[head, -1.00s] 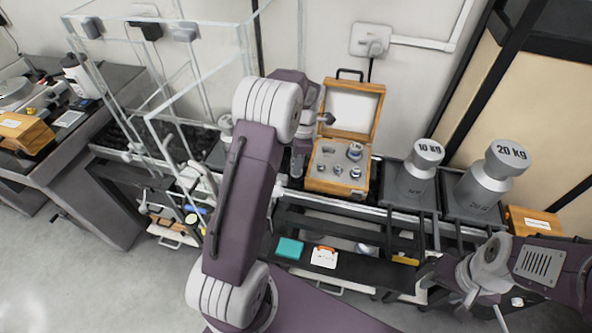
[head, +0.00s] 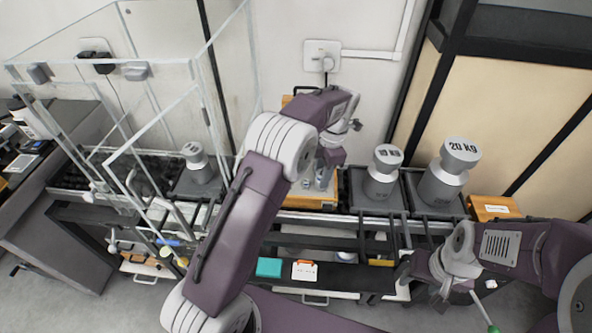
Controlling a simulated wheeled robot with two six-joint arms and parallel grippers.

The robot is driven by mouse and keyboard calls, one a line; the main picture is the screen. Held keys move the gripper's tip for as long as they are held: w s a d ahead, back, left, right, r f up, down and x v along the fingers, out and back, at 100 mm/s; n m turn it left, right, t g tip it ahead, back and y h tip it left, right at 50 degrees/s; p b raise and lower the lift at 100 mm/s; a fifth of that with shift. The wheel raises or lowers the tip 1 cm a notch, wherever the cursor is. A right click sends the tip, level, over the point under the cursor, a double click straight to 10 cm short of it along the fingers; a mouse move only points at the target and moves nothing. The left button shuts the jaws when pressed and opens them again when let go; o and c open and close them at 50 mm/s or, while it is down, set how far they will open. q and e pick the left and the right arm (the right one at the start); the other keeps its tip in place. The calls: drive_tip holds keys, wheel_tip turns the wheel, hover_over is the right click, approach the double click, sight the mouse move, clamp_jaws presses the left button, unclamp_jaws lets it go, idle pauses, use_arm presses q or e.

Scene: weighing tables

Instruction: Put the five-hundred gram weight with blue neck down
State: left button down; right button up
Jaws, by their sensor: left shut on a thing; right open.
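My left arm reaches up across the middle. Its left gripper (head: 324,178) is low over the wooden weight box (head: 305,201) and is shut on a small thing. That thing fits the five-hundred gram weight with blue neck, but the gripper mostly hides it and I cannot make out its neck. Small metal shapes (head: 306,184) show beside the fingers. I cannot tell whether the held weight touches the box. My arm covers most of the box and its raised lid. My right gripper (head: 424,284) is open and empty at lower right, in front of the bench.
A 10 kg weight (head: 383,180) and a 20 kg weight (head: 446,182) stand right of the box. Another large weight (head: 197,166) stands left. A glass enclosure (head: 128,130) is further left. A teal box (head: 269,267) and a white card (head: 305,271) lie on the lower shelf.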

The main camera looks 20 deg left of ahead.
use_arm(q)
drive_tip(key=shift+w+d, duration=0.15)
drive_tip(key=shift+d, duration=0.45)
drive_tip(key=shift+w+d, duration=0.15)
drive_tip(key=shift+d, duration=0.4)
